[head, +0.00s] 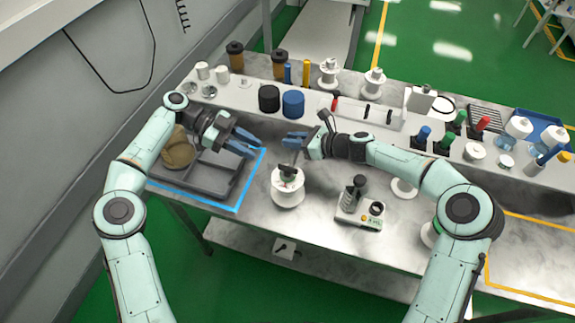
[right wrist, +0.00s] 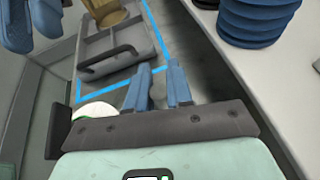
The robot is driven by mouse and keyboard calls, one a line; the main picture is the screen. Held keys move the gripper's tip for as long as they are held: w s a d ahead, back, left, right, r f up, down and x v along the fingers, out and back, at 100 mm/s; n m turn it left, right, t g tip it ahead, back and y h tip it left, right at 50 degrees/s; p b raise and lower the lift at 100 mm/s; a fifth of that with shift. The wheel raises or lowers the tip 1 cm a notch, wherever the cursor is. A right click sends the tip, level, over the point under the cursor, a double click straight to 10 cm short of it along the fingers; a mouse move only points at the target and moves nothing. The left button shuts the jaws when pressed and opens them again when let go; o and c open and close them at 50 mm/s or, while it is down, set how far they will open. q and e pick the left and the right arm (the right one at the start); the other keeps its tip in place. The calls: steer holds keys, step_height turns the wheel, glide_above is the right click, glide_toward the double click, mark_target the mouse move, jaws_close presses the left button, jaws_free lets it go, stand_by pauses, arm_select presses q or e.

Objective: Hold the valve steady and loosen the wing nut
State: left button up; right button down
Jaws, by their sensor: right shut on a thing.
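The valve (head: 288,178), dark on top with a touch of green, sits on a round white stand (head: 288,196) at the front middle of the bench. The stand's edge also shows in the right wrist view (right wrist: 93,111). I cannot make out the wing nut. My left gripper (head: 243,142) is open and empty, up and left of the valve. My right gripper (head: 292,138) is above and behind the valve, with its blue fingers (right wrist: 160,88) pointing left. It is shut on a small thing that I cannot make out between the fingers.
A grey tray (head: 208,186) with a tan round object (head: 178,148) lies inside blue tape at the left. A small device (head: 360,203) stands right of the valve. A raised shelf behind carries black and blue cylinders (head: 293,103), spools and bottles. Bare bench lies around the stand.

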mark_target(287, 167)
arm_select(q)
steer(key=x, duration=1.1)
steer(key=shift+s+d+f, duration=0.1)
steer(key=shift+d+f, duration=0.05)
steer(key=shift+d, duration=0.2)
jaws_close()
